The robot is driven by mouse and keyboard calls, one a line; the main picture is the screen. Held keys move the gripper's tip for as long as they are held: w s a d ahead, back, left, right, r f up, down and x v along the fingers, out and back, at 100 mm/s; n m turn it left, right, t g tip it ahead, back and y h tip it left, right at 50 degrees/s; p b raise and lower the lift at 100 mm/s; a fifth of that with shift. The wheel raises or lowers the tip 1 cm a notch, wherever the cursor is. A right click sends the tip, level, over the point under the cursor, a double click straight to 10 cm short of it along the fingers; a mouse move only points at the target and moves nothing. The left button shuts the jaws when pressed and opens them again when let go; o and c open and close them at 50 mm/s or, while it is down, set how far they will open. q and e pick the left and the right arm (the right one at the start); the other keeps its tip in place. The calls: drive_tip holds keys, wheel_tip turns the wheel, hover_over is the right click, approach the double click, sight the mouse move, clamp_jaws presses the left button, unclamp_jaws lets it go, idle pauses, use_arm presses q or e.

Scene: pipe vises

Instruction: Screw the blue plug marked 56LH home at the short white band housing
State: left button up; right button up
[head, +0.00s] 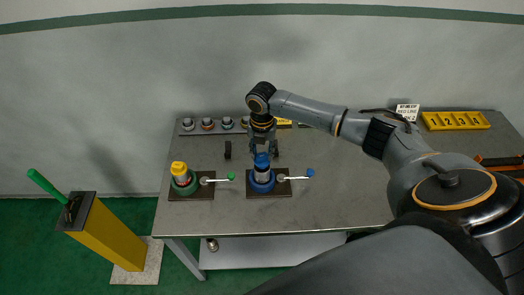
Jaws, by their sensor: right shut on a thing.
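My right gripper (261,149) points straight down over the blue vise (261,187) and is shut on a blue plug (261,161). The plug is at the top of a pale, greyish housing (262,174) held upright in that vise. The plug seems to meet the housing's mouth, but how deep it sits cannot be told. The marking on the plug and the band on the housing are too small to read. To the left, a green vise (181,188) holds another housing with a yellow plug (179,167) on top. My left gripper is not in view.
A rack (188,131) with several round plugs stands at the table's back left. A small dark block (228,150) lies between rack and vises. Vise levers with a green knob (231,176) and a blue knob (310,172) stick out rightward. A yellow tray (455,121) is back right.

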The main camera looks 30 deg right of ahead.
drive_tip(key=shift+f+b, duration=0.45)
drive_tip(key=shift+f, duration=0.5)
idle(0.6)
drive_tip(key=shift+f, duration=0.5)
idle(0.4)
drive_tip(key=o, duration=1.2)
drive_tip(key=shift+r, duration=0.1)
